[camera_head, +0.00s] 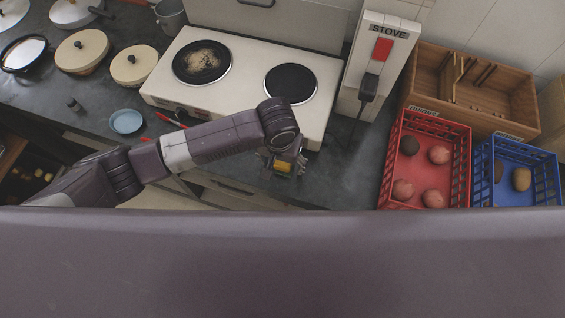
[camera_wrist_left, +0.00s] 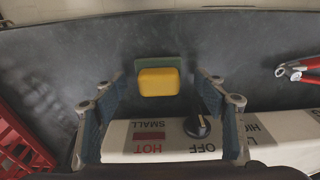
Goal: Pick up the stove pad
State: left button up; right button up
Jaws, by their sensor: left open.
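The stove pad (camera_wrist_left: 159,82) is a yellow block with a green layer along its far side. In the left wrist view it lies on the dark counter beyond the stove's front panel. It also shows as a small yellow patch in the head view (camera_head: 283,167), partly hidden by my gripper. My left gripper (camera_head: 285,161) is at the counter in front of the stove. In the left wrist view its two fingers (camera_wrist_left: 160,88) are spread wide, one on each side of the pad, with clear gaps. My right gripper is in neither view.
The white stove (camera_head: 245,75) stands behind the pad, and its knob (camera_wrist_left: 198,125) is close to the right finger. Red-handled pliers (camera_wrist_left: 298,70) lie to the right in the wrist view. A red crate (camera_head: 383,180) and a blue crate (camera_head: 510,204) hold round items at right.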

pick_arm(q)
jog(key=shift+f, duration=0.1)
jog(key=shift+c, duration=0.3)
jog(key=c, duration=1.2)
jog(key=shift+r+b, duration=0.4)
jog(key=shift+r, duration=9.7)
